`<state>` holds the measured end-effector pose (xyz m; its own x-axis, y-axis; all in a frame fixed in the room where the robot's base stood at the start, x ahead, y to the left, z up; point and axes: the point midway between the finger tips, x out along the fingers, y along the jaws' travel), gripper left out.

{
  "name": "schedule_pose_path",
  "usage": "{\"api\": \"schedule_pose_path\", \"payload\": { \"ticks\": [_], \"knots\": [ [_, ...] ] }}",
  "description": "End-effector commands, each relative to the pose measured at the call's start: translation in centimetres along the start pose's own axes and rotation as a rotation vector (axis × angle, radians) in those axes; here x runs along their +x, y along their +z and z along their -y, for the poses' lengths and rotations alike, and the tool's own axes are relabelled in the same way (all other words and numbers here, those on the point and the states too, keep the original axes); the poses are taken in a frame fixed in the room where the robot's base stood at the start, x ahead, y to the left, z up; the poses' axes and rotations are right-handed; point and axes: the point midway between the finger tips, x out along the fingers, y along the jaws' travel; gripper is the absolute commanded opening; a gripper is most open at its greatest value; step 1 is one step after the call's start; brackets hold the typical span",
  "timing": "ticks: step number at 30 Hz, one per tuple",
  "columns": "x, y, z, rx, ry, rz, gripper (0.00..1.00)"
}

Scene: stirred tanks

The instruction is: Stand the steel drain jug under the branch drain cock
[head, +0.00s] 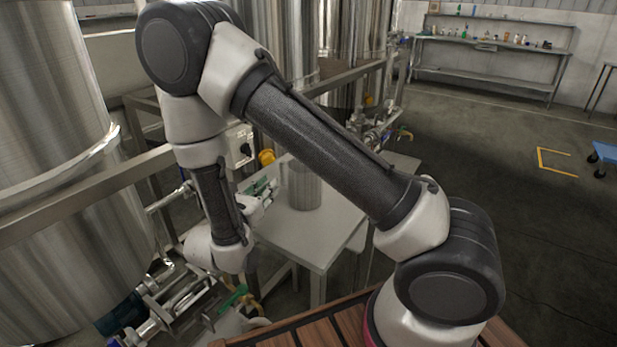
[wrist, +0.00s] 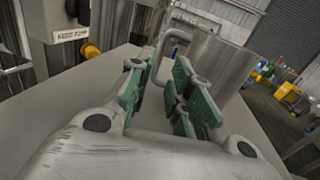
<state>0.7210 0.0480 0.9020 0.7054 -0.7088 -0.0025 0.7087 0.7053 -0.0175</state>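The steel drain jug (head: 304,188) stands upright on a grey table, partly behind my arm. In the wrist view the jug's body (wrist: 208,66) is beyond my fingers, and its bent handle (wrist: 161,68) faces me. My gripper (wrist: 158,78) has green-padded fingers, parted with a gap between them. The handle shows at the gap near the fingertips; contact cannot be told. In the head view my gripper (head: 268,190) is just left of the jug. A green-handled valve (head: 236,298) is on the pipework at lower left; I cannot tell whether it is the branch drain cock.
The grey table (head: 318,240) has bare top in front of the jug. A pump box (head: 240,146) with a yellow part (head: 267,157) is behind my gripper. Large steel tanks (head: 50,120) and a rail (head: 80,187) crowd the left. Open floor (head: 480,180) is at right.

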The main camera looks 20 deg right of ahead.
Motion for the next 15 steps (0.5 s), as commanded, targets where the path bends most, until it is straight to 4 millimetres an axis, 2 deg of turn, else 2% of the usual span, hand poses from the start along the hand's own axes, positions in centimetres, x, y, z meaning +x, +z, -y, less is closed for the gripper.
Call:
{"api": "schedule_pose_path", "payload": {
  "ticks": [5,15],
  "knots": [
    [0.4,0.1,-0.1,0.001,0.002,0.002,0.21],
    [4.8,-0.3,0.1,0.001,-0.002,0.002,0.21]
  ]
}}
